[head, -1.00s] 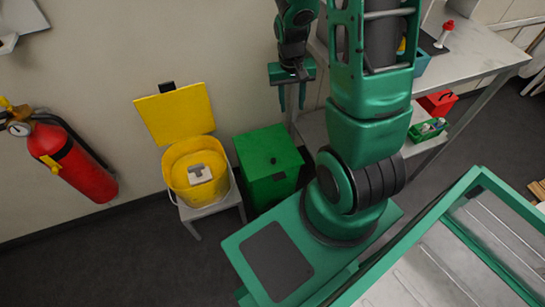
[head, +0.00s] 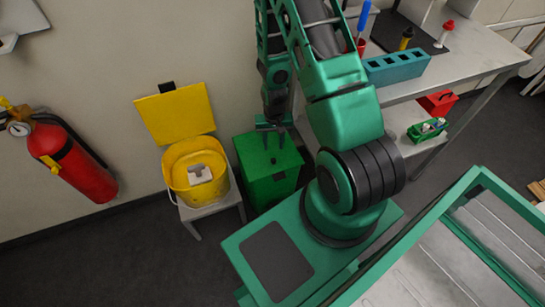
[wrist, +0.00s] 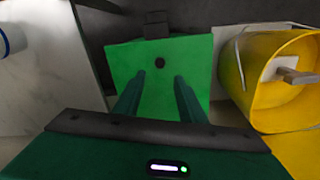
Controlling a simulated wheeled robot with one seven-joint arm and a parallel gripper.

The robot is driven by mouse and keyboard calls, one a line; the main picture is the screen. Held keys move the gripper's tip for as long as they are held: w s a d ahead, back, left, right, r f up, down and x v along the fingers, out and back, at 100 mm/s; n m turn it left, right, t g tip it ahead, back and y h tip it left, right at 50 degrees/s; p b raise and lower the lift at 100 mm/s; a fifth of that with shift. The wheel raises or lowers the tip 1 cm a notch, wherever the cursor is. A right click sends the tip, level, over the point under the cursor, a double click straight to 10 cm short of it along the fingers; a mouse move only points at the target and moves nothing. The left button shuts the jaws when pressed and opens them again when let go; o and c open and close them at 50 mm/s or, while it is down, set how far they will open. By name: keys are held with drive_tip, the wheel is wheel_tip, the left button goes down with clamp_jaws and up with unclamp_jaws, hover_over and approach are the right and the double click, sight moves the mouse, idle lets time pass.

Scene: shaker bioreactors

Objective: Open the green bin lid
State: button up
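The green bin (head: 271,180) stands on the floor against the wall, with its flat green lid (head: 252,150) shut. A small dark round knob shows on the lid in the wrist view (wrist: 159,63). My gripper (head: 274,145) is above the lid, pointing down, and partly covers it in the head view. In the wrist view its two fingers (wrist: 159,90) are spread apart with nothing between them, and the knob lies beyond the fingertips, roughly in line with the gap. I cannot tell how high the fingertips are above the lid.
Left of the green bin, a yellow bin (head: 196,176) with its lid (head: 176,115) raised stands on a small stand. A red fire extinguisher (head: 75,160) hangs on the wall. On the right is a workbench (head: 465,60) with a teal rack (head: 397,67).

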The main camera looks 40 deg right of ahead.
sight(273, 159)
wheel_tip(273, 159, down, 9)
drive_tip(key=shift+f, duration=0.2)
idle(0.3)
clamp_jaws()
